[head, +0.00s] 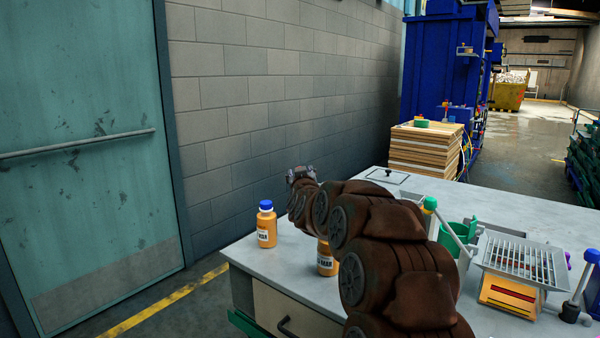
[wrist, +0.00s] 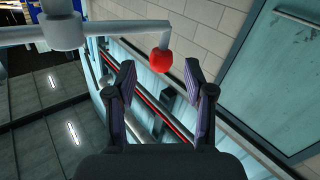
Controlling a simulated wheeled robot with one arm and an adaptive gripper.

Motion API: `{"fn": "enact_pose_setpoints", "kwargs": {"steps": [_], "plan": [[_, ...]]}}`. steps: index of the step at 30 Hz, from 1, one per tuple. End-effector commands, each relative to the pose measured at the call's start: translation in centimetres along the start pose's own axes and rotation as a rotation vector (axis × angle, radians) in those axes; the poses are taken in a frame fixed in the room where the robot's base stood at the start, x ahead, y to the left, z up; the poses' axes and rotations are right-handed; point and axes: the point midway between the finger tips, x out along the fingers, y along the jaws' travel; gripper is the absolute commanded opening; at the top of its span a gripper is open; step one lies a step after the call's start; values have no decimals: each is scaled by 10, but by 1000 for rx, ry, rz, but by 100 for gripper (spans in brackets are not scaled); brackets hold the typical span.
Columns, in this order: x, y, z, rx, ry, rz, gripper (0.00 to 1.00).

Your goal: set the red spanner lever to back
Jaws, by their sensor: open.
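In the wrist view a red knob (wrist: 158,62) sits at the bent end of a grey lever arm (wrist: 120,28), which runs left to a grey round hub (wrist: 60,28). My gripper (wrist: 160,78) is open, with one finger to each side below the knob. The knob appears in line with the gap, near the fingertips; I cannot tell whether it lies between them or beyond. In the head view my gripper (head: 300,174) is small, at the far end of my arm, over the table's far left part. I cannot make out the red lever there.
On the grey table (head: 300,268) stand an orange bottle with a blue cap (head: 266,225), a second bottle (head: 326,262) partly behind my arm, a green-knobbed lever (head: 431,204), a green cup (head: 456,236), a grated box (head: 520,262) and a blue-knobbed lever (head: 592,257). A block wall (head: 260,90) is behind.

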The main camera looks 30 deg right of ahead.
Motion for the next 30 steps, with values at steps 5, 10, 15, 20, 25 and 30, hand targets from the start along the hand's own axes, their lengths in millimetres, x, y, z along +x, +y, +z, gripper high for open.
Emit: {"fn": "enact_pose_setpoints", "kwargs": {"steps": [5,10,15,20,25,30], "plan": [[-23,0,0,0,-1,1,53],[-45,0,1,-1,-3,-2,53],[-64,0,-1,0,1,0,53],[-77,0,0,0,0,0,53],[-82,0,0,-1,0,0,53],[-83,0,0,0,0,0,53]]}}
